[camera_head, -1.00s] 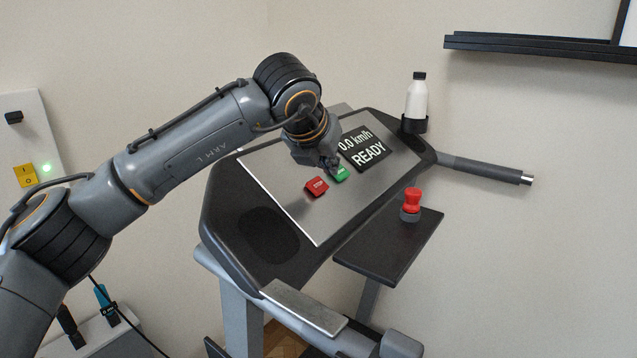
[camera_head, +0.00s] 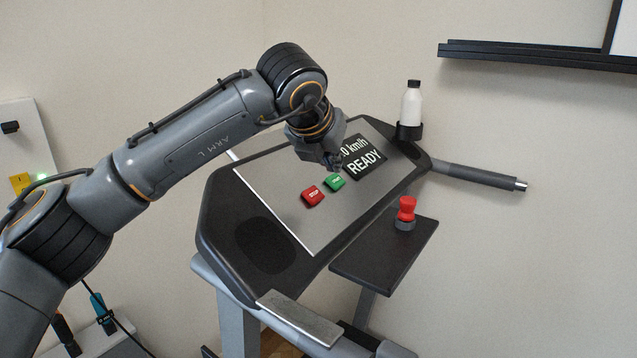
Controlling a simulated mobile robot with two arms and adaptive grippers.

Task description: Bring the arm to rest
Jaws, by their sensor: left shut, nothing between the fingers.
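My left arm comes in from the left, and its left gripper (camera_head: 333,164) is shut and empty. The gripper is in front of the console panel (camera_head: 275,185) of a treadmill, near the upper left edge of the display (camera_head: 365,160), which reads READY and partly hides behind it. The green button (camera_head: 335,182) is just below the fingertips and looks clear of them. The red stop button (camera_head: 312,196) is to the lower left of the green one. My right gripper is not in view.
A white bottle (camera_head: 411,103) stands in a holder at the console's upper right. A handlebar (camera_head: 480,177) sticks out to the right. A red knob (camera_head: 406,208) stands on a dark side shelf (camera_head: 385,250). A wall panel (camera_head: 25,150) is at the far left.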

